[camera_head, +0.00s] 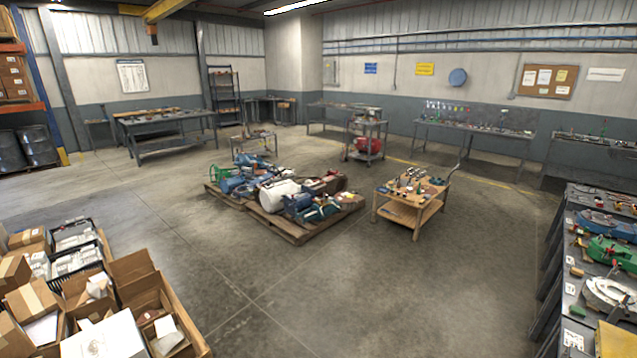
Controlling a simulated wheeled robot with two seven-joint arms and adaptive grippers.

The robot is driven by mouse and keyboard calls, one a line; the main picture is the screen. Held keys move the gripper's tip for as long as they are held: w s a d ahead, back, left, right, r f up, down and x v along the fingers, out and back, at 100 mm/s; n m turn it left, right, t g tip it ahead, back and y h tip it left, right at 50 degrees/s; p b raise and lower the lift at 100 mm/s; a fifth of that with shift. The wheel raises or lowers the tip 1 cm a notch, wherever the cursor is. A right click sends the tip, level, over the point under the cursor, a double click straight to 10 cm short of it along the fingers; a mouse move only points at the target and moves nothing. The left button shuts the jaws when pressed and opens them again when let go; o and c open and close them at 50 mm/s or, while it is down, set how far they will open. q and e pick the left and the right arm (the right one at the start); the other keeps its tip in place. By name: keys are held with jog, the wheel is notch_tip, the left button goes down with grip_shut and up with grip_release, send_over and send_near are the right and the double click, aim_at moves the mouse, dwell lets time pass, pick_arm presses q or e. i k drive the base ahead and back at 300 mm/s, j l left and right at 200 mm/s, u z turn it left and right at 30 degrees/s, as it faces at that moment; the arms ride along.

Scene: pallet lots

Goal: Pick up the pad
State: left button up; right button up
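I cannot make out a pad for certain among the many small items. A flat yellow item (614,341) lies at the near end of the dark bench on the right, cut by the picture's edge. I cannot tell whether either is a pad. Neither of my grippers shows in the head view.
A wooden pallet (288,232) loaded with machine parts stands mid-floor. A wooden cart (405,214) with tools stands right of it. Open cardboard boxes (135,275) fill the lower left. A dark bench (551,300) runs along the right. The concrete floor (330,300) in front is clear.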

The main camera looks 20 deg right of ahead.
aim_at(579, 312)
jog(key=i+z, duration=0.75)
jog(key=z, duration=0.15)
jog(key=i+l+z, duration=0.1)
jog(key=i+z, duration=0.7)
jog(key=i+j+z, duration=0.1)
jog(key=i+z, duration=0.4)
jog(key=i, duration=0.25)
jog(key=i+z, duration=0.4)
jog(key=i+j+z, duration=0.4)
jog(key=i, duration=0.2)
jog(key=i+j+z, duration=0.4)
jog(key=i+l, duration=0.05)
jog(key=l, duration=0.05)
